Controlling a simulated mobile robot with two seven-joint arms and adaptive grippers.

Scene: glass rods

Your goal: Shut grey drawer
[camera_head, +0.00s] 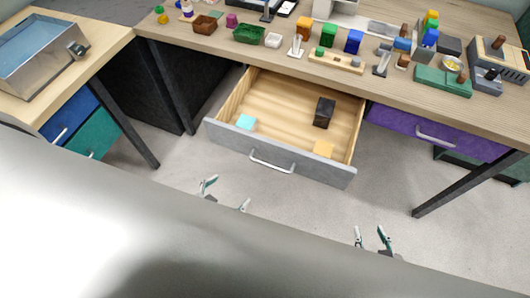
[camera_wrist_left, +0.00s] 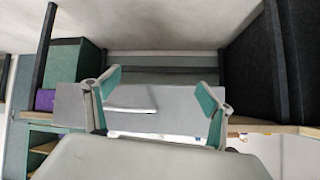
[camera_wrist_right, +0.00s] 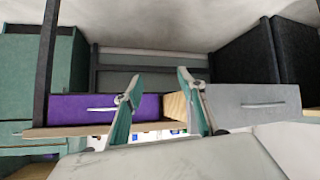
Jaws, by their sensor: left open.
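The grey drawer (camera_head: 222,139) is pulled out from under the wooden desk, with a pale handle (camera_head: 271,164) on its front. Inside lie a light-blue block (camera_head: 245,122), a dark block (camera_head: 323,113) and a yellow-orange block (camera_head: 323,149). My left gripper (camera_head: 226,194) is open and empty, in front of the drawer and apart from it. In the left wrist view the grey front (camera_wrist_left: 72,103) shows beyond the open fingers. My right gripper (camera_head: 371,238) is open and empty, right of the drawer. The right wrist view shows the grey front (camera_wrist_right: 228,103) at the right.
A shut purple drawer (camera_head: 395,121) sits right of the grey one. The desk top (camera_head: 280,60) carries many small objects. A side table (camera_head: 100,42) with a metal basin (camera_head: 40,52) stands at left. Dark desk legs (camera_head: 470,184) flank clear floor.

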